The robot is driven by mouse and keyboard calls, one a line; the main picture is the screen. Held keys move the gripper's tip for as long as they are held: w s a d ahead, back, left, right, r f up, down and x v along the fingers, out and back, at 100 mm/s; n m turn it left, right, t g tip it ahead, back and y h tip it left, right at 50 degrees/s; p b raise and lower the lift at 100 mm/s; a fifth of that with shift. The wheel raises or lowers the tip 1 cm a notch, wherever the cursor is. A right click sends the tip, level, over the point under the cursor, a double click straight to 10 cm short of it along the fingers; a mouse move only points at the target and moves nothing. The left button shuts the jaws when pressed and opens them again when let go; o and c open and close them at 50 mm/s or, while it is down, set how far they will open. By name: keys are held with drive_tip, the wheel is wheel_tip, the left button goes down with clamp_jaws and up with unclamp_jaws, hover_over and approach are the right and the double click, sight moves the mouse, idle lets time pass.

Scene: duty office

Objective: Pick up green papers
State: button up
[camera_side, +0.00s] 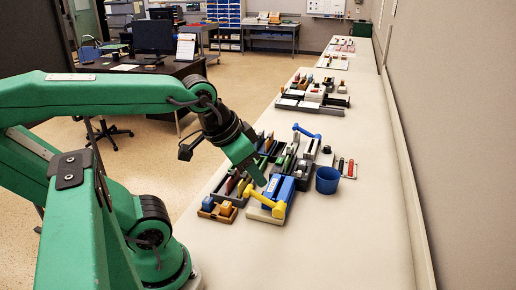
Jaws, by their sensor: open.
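My gripper (259,180) is at the end of my green arm, pointing down and right over the near organiser group on the long counter. It is open, and I see nothing held in it. Green pieces (284,161) stand among dark slots just right of my gripper, apart from it in the picture. They may be the green papers, but they are too small to tell. My gripper hides part of the slots behind it.
A blue block (280,188) and a yellow-handled tool (270,203) lie close in front of my gripper. A blue cup (327,180) stands to the right. More organisers (311,97) sit farther back. The near counter (310,245) is clear; a wall bounds its right.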

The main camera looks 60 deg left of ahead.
drive_tip(key=shift+w+r, duration=0.1)
drive_tip(key=n+g, duration=0.6)
drive_tip(key=n, duration=0.3)
hover_over(289, 151)
drive_tip(key=f, duration=0.9)
drive_tip(key=shift+d+f, duration=0.35)
drive_tip(key=shift+a+f, duration=0.2)
drive_tip(key=shift+f, duration=0.05)
drive_tip(key=shift+f, duration=0.1)
drive_tip(key=shift+f, duration=1.2)
